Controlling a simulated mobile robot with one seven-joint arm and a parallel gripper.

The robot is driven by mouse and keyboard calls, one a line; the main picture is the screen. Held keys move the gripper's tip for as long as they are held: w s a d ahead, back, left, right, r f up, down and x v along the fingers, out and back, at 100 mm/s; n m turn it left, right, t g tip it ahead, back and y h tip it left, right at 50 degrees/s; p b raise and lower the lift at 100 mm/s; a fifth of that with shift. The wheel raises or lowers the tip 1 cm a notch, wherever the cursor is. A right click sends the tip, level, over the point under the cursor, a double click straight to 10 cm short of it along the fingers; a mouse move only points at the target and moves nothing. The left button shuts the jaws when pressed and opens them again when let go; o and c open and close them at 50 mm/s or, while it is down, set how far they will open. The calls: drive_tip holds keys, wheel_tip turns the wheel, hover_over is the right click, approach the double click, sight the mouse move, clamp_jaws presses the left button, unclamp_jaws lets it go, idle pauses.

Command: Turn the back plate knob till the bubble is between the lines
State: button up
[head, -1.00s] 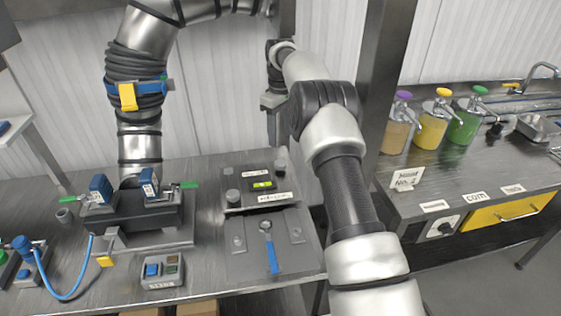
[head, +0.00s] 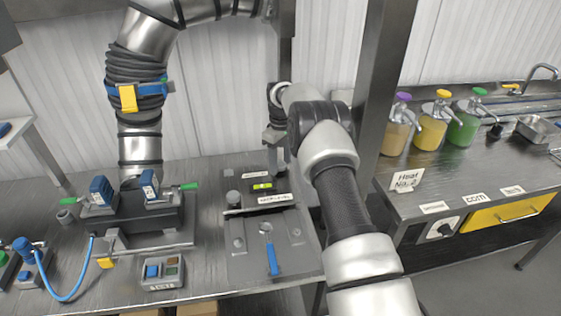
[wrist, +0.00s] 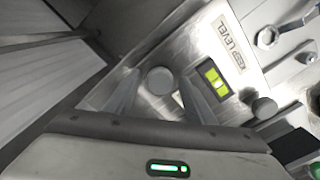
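The steel plate (head: 232,210) has a label, KEEP LEVEL (wrist: 232,40) in the wrist view, and a yellow-green level vial (head: 262,186), also in the wrist view (wrist: 215,80). The bubble's place against the lines is too small to tell. The back knob (wrist: 160,80) is a round grey cap in the wrist view; in the head view my gripper (head: 276,160) covers its place. My gripper is open, with a finger on each side of this knob in the wrist view (wrist: 160,92). I cannot tell whether they touch it. Another knob (head: 233,197) stands at the plate's front left.
A clamp rig with green levers (head: 145,215) stands to the left. A steel post (head: 375,110) rises to the right of my arm.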

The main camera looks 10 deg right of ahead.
drive_tip(key=c, duration=0.9)
drive_tip(key=shift+m+b, duration=0.3)
drive_tip(key=shift+m, duration=0.1)
drive_tip(key=shift+m+b, duration=0.4)
drive_tip(key=shift+m, duration=0.5)
drive_tip(key=shift+m+b, duration=0.35)
drive_tip(key=shift+m, duration=1.25)
drive_tip(key=shift+r, duration=0.1)
drive_tip(key=o, duration=1)
